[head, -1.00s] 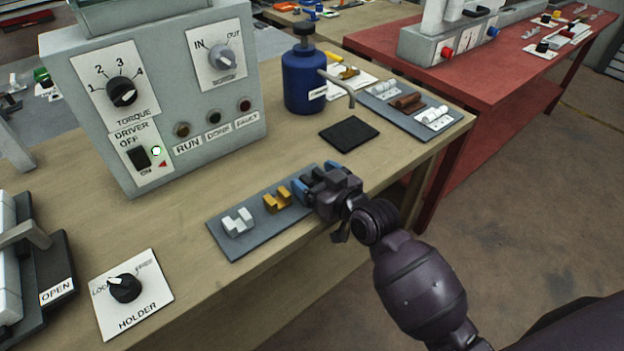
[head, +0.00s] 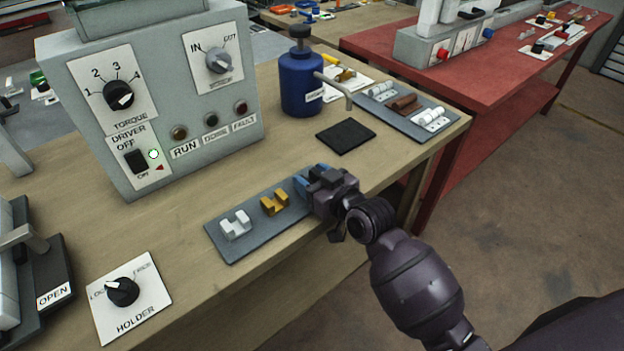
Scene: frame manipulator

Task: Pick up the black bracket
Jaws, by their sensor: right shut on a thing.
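A grey tray (head: 262,235) on the wooden bench carries a white bracket (head: 236,225) on the left and a yellow bracket (head: 275,202) in the middle. My right gripper (head: 314,179), with blue fingertips, is over the tray's right end. It is shut on the black bracket (head: 323,171), of which only a small dark part shows between the fingers. The rest is hidden by the gripper. I cannot tell whether the bracket still touches the tray. My left gripper is not in view.
A grey driver box (head: 165,100) with knobs stands behind the tray. A blue bottle (head: 301,85), a black pad (head: 345,136) and another grey tray (head: 392,117) with parts lie behind the gripper. A HOLDER knob plate (head: 130,297) is at front left.

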